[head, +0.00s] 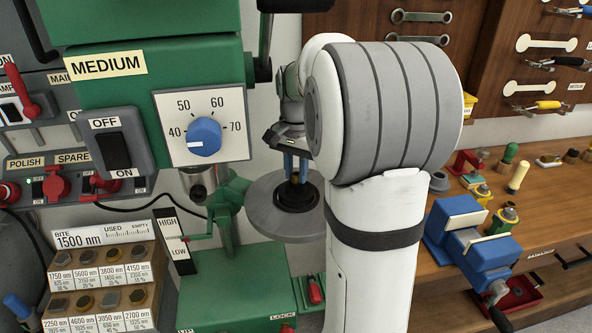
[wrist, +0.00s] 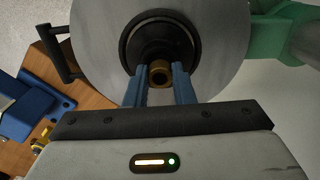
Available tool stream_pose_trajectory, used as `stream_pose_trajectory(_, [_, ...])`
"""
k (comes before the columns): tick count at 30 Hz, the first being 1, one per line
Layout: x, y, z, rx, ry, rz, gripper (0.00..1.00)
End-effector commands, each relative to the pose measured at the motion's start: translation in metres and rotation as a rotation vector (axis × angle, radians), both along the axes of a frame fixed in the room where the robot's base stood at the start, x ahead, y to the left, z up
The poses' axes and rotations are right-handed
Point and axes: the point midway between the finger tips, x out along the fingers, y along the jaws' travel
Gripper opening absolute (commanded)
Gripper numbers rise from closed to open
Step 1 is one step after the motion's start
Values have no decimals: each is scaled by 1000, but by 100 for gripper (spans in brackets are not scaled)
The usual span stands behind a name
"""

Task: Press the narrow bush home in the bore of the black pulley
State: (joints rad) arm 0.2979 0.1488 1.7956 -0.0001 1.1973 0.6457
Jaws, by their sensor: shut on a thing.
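The black pulley (wrist: 129,38) lies flat on the round grey table of the green drill press. It also shows in the head view (head: 297,197), partly behind my arm. A small brass-coloured bush (wrist: 160,75) with an open hole sits between the blue fingertips of my gripper (wrist: 159,85), which is shut on it. In the wrist view the bush overlaps the near side of the pulley's dark centre. The bore is mostly hidden, and I cannot tell whether the bush touches it. In the head view my gripper (head: 296,165) is just above the pulley, and the bush cannot be made out.
The round grey table (head: 262,212) is bare around the pulley. The green drill press (head: 150,75) stands close at the left. A blue vice (head: 478,240) and several small tools stand on the wooden bench (head: 440,282) at the right. A rack of bits (head: 100,290) is at lower left.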

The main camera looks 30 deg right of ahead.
Motion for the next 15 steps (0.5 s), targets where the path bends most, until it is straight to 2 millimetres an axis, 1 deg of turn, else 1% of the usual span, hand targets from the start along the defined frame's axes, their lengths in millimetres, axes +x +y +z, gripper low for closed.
stream_pose_trajectory(15, [0,0,-4,0,0,0,0])
